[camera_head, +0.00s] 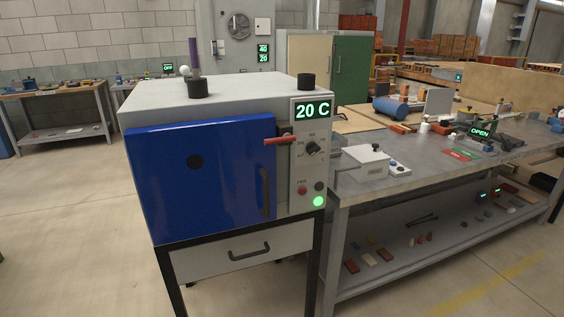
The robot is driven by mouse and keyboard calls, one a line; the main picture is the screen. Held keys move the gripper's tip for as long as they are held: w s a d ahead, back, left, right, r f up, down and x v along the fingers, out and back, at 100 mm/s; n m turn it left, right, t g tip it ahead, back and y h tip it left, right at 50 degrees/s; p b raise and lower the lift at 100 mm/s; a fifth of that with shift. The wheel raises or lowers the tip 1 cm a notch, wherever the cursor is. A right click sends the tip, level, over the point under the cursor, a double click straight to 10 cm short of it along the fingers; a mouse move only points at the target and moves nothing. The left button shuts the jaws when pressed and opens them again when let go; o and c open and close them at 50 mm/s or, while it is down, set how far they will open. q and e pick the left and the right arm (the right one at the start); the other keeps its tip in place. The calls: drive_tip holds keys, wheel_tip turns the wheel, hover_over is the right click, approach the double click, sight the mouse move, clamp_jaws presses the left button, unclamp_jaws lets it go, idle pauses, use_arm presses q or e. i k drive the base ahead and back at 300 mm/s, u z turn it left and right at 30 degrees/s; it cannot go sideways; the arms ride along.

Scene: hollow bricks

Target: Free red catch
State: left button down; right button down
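The red catch (281,141) is a short bar at the upper right of the oven's blue door (205,185). It lies roughly level, across the gap between the door edge and the control panel (312,165). The blue door looks shut, with a dark vertical handle (265,192) near its right edge. The grey oven (240,92) shows "20 C" on its display and a lit green button (318,201). Neither of my grippers is in view.
A workbench (430,170) stands right of the oven, with a small white box (360,165), tools and an "OPEN" sign (480,132). A drawer (243,250) sits below the door. The floor (75,230) in front and left is clear.

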sight(287, 137)
drive_tip(key=u, duration=0.25)
drive_tip(key=i, duration=0.85)
drive_tip(key=u, duration=0.3)
